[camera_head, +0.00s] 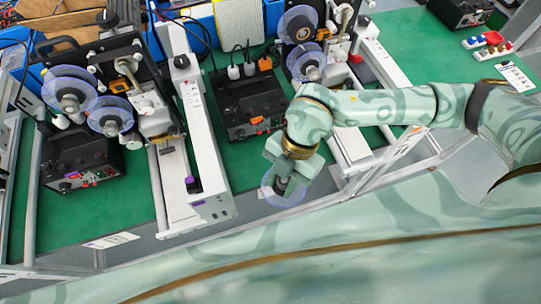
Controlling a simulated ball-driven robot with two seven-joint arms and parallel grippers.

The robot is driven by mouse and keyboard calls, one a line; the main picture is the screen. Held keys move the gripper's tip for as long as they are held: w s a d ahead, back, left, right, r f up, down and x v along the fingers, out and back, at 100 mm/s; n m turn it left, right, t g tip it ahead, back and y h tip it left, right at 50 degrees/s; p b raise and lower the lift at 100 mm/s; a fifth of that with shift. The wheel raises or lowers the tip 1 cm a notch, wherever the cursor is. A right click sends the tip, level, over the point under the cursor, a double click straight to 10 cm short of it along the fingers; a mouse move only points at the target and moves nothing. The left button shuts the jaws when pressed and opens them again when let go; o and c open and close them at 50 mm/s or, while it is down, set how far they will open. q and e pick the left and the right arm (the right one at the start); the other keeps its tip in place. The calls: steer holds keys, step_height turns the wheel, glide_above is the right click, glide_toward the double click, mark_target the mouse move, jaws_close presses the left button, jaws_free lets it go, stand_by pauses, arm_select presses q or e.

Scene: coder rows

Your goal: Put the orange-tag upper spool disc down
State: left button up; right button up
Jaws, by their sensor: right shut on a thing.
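My right gripper (281,185) is shut on a clear, bluish disc (290,201). It holds the disc over the front edge of the green bench, just right of the white rail end with a purple tag. The gripper covers the middle of the disc, and no orange tag can be made out on it. The right-hand coder machine carries an upper clear disc (298,24) and a lower one (306,63). The left-hand machine carries two clear discs as well, one at the left (69,88) and one lower right (110,116). My left gripper is out of view.
A black box with orange marks (250,103) stands between the machines. A white rail (205,140) ends near the held disc. Another black box (80,160) is at the left. Free green bench (415,45) shows at the back right, near small coloured parts (490,42).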

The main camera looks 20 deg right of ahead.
steer(key=w+f+b, duration=0.1)
steer(key=w+f, duration=0.2)
steer(key=w, duration=0.1)
steer(key=w+f+b, duration=0.1)
steer(key=w+f, duration=0.2)
steer(key=w, duration=0.1)
steer(key=w+d+f+b, duration=0.1)
steer(key=w+f, duration=0.2)
steer(key=w, duration=0.2)
steer(key=shift+f, duration=0.15)
steer(key=f, duration=0.2)
steer(key=f+b, duration=0.1)
steer(key=shift+w+f, duration=0.25)
steer(key=shift+f, duration=0.05)
steer(key=o, duration=1.1)
steer(key=shift+c, duration=0.2)
